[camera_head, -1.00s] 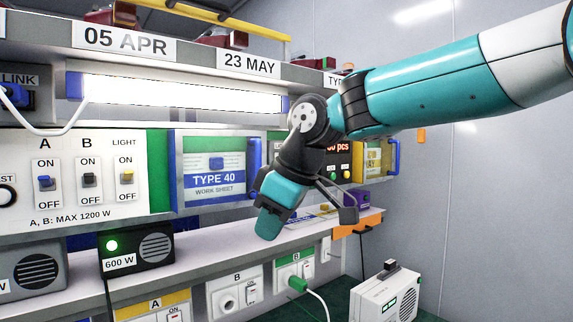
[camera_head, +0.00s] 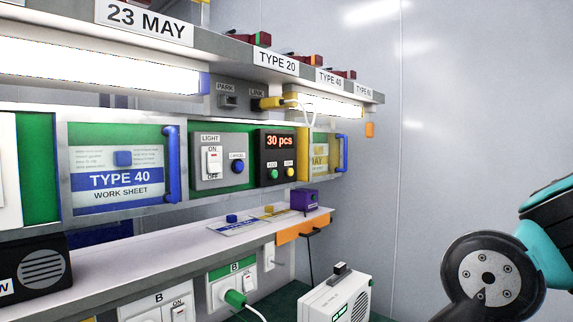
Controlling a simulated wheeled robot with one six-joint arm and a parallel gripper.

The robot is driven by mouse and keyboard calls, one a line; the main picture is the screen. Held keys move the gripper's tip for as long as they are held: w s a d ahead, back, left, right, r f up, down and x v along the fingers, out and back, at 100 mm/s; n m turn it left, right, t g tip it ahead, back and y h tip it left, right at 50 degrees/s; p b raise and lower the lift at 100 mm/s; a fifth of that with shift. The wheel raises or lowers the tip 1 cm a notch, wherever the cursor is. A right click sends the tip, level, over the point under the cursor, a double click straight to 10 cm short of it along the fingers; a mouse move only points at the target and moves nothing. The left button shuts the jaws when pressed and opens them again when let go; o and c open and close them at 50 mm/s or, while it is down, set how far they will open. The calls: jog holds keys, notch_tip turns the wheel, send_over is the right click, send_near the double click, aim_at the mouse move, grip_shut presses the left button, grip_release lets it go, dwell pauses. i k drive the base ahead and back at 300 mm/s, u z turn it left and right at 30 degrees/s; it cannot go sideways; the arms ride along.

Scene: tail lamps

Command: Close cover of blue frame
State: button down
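A sheet frame with a blue-banded TYPE 40 work sheet (camera_head: 120,198) sits in the wall panel at the left. A blue upright handle (camera_head: 172,165) stands at its right edge. A second frame with a yellow-marked sheet (camera_head: 320,157) is further right, also with a blue handle (camera_head: 342,153). I cannot tell exactly how far either cover is open. My arm shows only at the lower right, well away from both frames; my gripper's fingers are out of view.
Between the frames are a light switch box (camera_head: 222,162) and a 30 pcs counter (camera_head: 275,157). A shelf (camera_head: 150,255) runs below, with a purple box (camera_head: 305,200) and an orange piece (camera_head: 303,227). A white device (camera_head: 340,298) stands lower down. Space before the right wall is free.

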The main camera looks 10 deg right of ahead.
aim_at(172, 198)
jog(key=z, duration=1.6)
jog(key=k, duration=1.25)
jog(key=u, duration=1.35)
jog(key=i, duration=1)
jog(key=u, duration=0.05)
